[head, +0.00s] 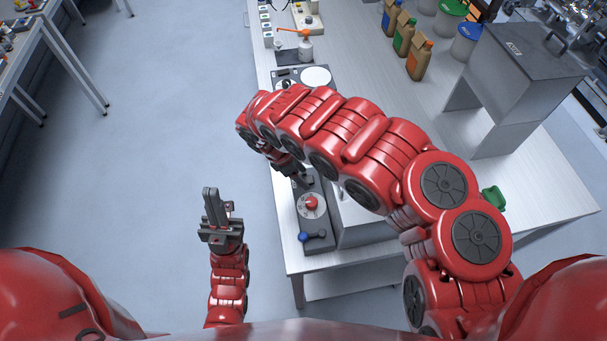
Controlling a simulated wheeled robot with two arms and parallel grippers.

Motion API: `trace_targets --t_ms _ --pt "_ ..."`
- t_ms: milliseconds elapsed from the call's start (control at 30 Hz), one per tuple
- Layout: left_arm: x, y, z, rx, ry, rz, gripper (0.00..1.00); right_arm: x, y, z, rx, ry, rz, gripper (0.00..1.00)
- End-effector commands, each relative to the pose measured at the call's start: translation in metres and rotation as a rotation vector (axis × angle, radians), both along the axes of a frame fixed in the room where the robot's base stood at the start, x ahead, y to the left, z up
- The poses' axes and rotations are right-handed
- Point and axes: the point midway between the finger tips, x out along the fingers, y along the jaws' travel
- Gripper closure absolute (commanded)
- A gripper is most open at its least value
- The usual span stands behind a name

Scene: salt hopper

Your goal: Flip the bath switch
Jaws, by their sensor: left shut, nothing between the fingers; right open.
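A dark grey control panel (323,246) lies along the left edge of the bench, beside a grey metal box (352,212). It carries a red knob (311,203) on a pale round dial and a blue-handled control (316,237) near its front end. My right arm reaches over the bench from the right. My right gripper (304,181) points down at the far end of the panel, just beyond the red knob; it is open, partly hidden by my arm. Any switch under it is hidden, and contact cannot be told. My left gripper (211,204) is shut and empty, left of the bench.
A green object (494,197) lies at right. The floor at left is clear.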

Motion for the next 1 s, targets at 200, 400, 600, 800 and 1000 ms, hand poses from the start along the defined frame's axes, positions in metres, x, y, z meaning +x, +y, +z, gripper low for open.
trace_targets --t_ms 200,400,600,800,1000 --pt "0.0000 0.0000 0.0025 0.000 0.000 0.000 1.00 0.0003 -0.0034 -0.0096 0.000 0.000 0.001 0.38" --pt "0.0000 0.0000 0.0023 0.000 0.000 0.000 1.00 0.0007 -0.0039 -0.0098 -0.001 -0.001 0.000 0.38" --pt "0.0000 0.0000 0.0023 0.000 0.000 0.000 1.00 0.0006 -0.0040 -0.0097 -0.001 0.000 0.000 0.68" --pt "0.0000 0.0000 0.0023 0.000 0.000 0.000 1.00 0.0006 -0.0039 -0.0095 -0.001 0.000 0.000 1.00" --pt "0.0000 0.0000 0.0059 0.000 0.000 0.000 1.00 0.0005 -0.0043 -0.0077 0.007 0.002 0.000 1.00"
